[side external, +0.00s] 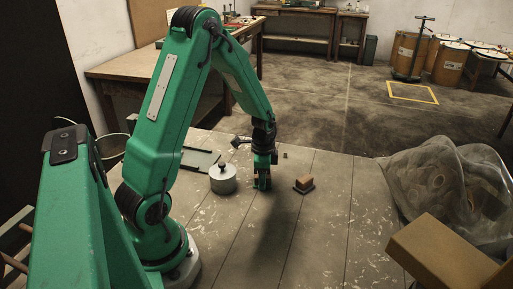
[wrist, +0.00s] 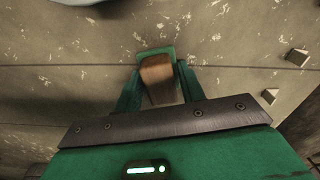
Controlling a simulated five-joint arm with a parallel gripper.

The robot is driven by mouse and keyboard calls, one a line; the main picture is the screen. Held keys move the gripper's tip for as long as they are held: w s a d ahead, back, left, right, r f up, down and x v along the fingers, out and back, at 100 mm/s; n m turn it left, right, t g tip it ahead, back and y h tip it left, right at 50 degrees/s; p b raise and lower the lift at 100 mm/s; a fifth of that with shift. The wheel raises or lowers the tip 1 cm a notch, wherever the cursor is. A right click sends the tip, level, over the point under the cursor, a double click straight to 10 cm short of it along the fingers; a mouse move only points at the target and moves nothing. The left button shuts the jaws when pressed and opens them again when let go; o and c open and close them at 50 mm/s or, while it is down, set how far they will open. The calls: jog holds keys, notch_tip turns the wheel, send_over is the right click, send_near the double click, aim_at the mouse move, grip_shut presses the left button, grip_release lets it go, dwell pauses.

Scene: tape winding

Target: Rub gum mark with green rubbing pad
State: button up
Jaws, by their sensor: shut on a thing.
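My gripper (side external: 263,184) points straight down at the wooden table in the side view. In the wrist view my gripper (wrist: 158,82) is shut on the green rubbing pad (wrist: 155,52), which has a brown block-like back between the fingers. The green edge shows beyond the fingertips, close over the boards. In the side view the pad is mostly hidden by the fingers, and I cannot tell whether it touches the table. I cannot pick out the gum mark among the pale flecks and scuffs on the boards.
A round grey lidded tin (side external: 222,180) stands just left of my gripper. A brown block on a dark base (side external: 303,184) lies to its right, with a small dark block (side external: 285,155) behind. A crumpled translucent sheet (side external: 447,185) and a cardboard box (side external: 445,255) are at right. The front boards are clear.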

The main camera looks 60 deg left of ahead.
aim_at(247, 181)
jog(key=shift+s+a, duration=1.8)
jog(key=shift+s, duration=0.05)
jog(key=shift+w+d, duration=2.5)
jog(key=shift+w+d+r, duration=0.1)
jog(key=shift+w+d, duration=0.1)
jog(key=shift+r, duration=4.05)
